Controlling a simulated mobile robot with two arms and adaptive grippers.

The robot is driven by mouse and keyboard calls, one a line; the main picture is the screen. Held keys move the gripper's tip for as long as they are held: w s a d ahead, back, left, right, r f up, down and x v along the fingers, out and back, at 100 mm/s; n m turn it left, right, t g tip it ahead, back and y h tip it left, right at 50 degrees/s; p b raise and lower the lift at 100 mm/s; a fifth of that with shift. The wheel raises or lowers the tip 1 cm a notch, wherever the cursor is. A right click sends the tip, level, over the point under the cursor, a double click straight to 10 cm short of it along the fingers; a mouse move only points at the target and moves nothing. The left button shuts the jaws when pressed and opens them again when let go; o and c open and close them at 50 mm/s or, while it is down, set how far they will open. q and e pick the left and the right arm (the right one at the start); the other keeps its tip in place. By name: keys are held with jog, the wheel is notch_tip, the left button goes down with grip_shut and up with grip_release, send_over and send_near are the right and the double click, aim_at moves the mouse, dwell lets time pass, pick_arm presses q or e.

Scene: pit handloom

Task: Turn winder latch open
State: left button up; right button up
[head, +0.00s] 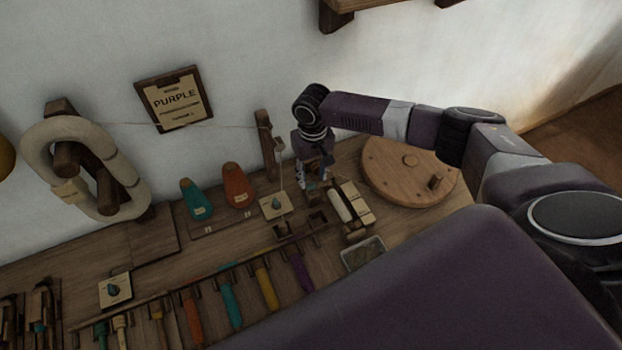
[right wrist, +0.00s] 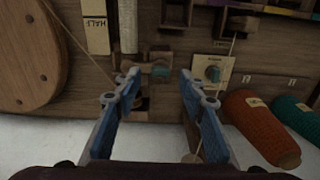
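The winder (head: 341,204) stands on the bench below my right gripper in the head view, with a pale roll on it. In the right wrist view the same pale roll (right wrist: 128,27) shows at the top. I see no contact. My left gripper is not in view.
A plate with a teal knob (right wrist: 212,72) lies just right of my fingers in the wrist view. An orange cone (head: 236,186) and a teal cone (head: 195,199) stand nearby. A round wooden disc (head: 385,165) is beside the winder. A thread runs along the wall.

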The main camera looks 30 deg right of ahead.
aim_at(312, 184)
jog(key=f, duration=0.2)
jog(key=shift+w+f, duration=0.2)
jog(key=shift+f, duration=0.7)
jog(key=c, duration=0.5)
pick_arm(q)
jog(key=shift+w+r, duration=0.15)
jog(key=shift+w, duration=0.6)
pick_arm(e)
grip_shut()
